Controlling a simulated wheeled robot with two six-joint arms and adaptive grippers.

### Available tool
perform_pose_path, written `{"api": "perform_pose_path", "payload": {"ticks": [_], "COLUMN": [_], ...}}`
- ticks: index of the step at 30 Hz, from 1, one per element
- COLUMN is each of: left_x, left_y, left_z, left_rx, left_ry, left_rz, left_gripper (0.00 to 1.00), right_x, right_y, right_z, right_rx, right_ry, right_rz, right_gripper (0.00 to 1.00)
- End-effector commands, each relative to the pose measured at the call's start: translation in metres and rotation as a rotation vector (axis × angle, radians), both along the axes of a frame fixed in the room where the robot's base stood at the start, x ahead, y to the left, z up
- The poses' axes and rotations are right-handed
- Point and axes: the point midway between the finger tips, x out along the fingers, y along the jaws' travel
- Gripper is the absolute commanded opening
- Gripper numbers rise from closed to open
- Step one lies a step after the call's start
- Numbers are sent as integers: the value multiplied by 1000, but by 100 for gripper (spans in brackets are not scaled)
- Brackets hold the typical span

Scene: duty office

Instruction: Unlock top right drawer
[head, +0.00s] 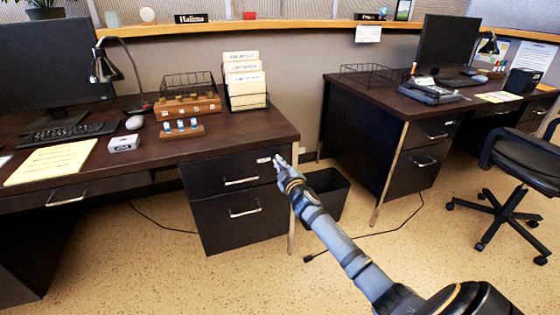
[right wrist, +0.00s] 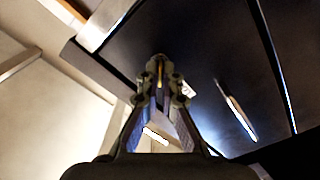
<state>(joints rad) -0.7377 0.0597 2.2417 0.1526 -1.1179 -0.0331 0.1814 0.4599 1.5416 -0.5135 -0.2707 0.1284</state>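The top right drawer (head: 232,172) of the left desk is closed, with a silver handle (head: 241,181) and a small white plate near its upper right corner. My right gripper (head: 278,162) is at this drawer's right edge, beside the plate. In the right wrist view the fingers (right wrist: 160,68) are nearly together on a thin gold-coloured piece, which looks like a key (right wrist: 160,73). The drawer handle (right wrist: 236,115) shows to the right of the fingers. I cannot tell whether the key touches or enters a lock. The keyhole is hidden. My left gripper is not in view.
A lower drawer (head: 240,216) is below, also closed. A black bin (head: 327,192) stands right of the desk, behind my right arm. The desktop holds a file rack (head: 246,100), a wooden stamp holder (head: 181,131) and a keyboard (head: 64,133). Cables lie on the floor.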

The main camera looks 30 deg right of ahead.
Motion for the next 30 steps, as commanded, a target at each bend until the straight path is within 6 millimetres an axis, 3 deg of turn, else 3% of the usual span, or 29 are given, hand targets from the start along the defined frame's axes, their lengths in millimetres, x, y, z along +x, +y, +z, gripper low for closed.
{"api": "perform_pose_path", "payload": {"ticks": [18,30], "left_x": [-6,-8], "left_y": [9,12], "left_z": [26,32], "left_rx": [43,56], "left_ry": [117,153], "left_rz": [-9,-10], "left_gripper": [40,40], "right_x": [0,0], "right_y": [1,1], "right_z": [-1,-2], "right_rx": [-529,-708], "right_ry": [128,170], "right_rz": [1,1], "right_gripper": [0,0]}}
